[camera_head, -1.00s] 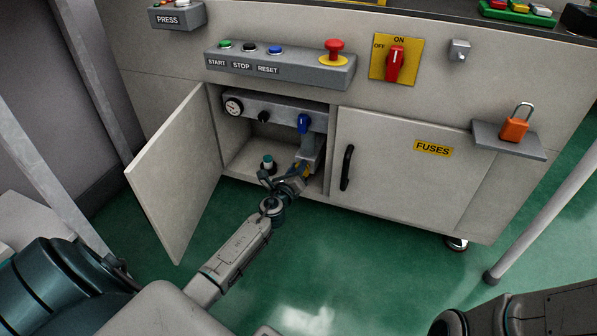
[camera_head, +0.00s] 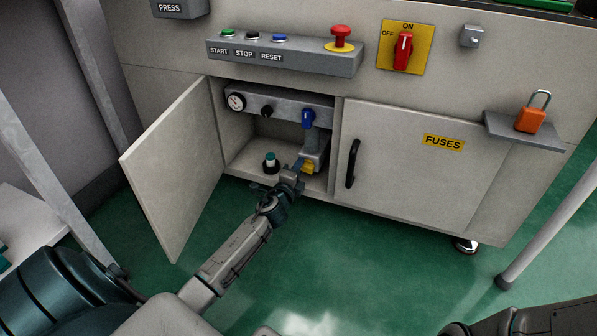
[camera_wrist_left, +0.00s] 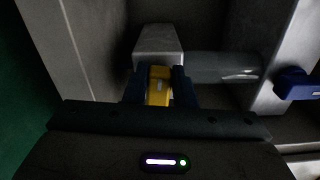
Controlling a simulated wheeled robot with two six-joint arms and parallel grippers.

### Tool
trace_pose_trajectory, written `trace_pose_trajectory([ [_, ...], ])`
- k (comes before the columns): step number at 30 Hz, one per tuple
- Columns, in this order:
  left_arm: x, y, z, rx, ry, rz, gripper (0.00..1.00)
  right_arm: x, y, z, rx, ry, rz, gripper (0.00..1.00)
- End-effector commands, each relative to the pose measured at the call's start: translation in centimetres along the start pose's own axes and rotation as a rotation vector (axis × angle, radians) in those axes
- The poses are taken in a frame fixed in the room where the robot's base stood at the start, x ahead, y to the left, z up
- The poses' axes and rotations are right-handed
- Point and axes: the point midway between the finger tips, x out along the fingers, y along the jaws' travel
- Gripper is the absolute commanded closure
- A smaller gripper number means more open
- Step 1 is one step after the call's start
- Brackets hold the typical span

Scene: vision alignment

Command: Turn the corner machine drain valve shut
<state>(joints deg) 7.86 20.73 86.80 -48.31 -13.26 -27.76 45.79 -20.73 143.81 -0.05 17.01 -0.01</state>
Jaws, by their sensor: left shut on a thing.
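The drain valve's yellow handle (camera_head: 308,168) is low inside the open cabinet, at the right of the opening, by a grey block and pipe. My left gripper (camera_head: 300,166) reaches in from the front and is shut on this handle. In the left wrist view the yellow handle (camera_wrist_left: 159,86) sits between the two dark fingers, with the grey valve body (camera_wrist_left: 158,42) just beyond. The fingers hide part of the handle. My right gripper is not in view; only part of my right arm shows at the lower right.
A blue handle (camera_head: 308,118) hangs above the valve and shows at right in the wrist view (camera_wrist_left: 296,84). A gauge (camera_head: 236,102), black knob (camera_head: 267,111) and green-topped part (camera_head: 271,161) are nearby. The open door (camera_head: 175,170) stands left; the fuses door (camera_head: 415,175) is shut.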

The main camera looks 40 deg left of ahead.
Motion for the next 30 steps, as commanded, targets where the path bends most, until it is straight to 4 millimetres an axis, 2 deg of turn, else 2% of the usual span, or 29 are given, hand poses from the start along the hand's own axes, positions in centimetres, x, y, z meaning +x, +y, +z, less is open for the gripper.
trace_pose_trajectory([
  [9,0.01,0.27,0.04,-0.105,-0.001,0.000,0.99,-0.63,0.18,-0.34,0.000,0.000,0.000,0.64],
  [24,0.02,0.26,0.06,-0.124,-0.002,0.001,0.99,-0.66,0.19,-0.36,0.000,0.000,0.000,0.64],
  [25,0.02,0.27,0.06,-0.124,-0.002,0.001,0.74,-0.66,0.19,-0.36,0.000,0.000,0.000,0.64],
  [28,0.02,0.27,0.05,-0.124,-0.001,0.001,0.55,-0.66,0.19,-0.36,0.000,0.000,-0.001,0.64],
  [30,0.01,0.26,0.04,-0.123,-0.001,0.001,0.55,-0.66,0.19,-0.36,0.000,0.000,-0.001,0.64],
])
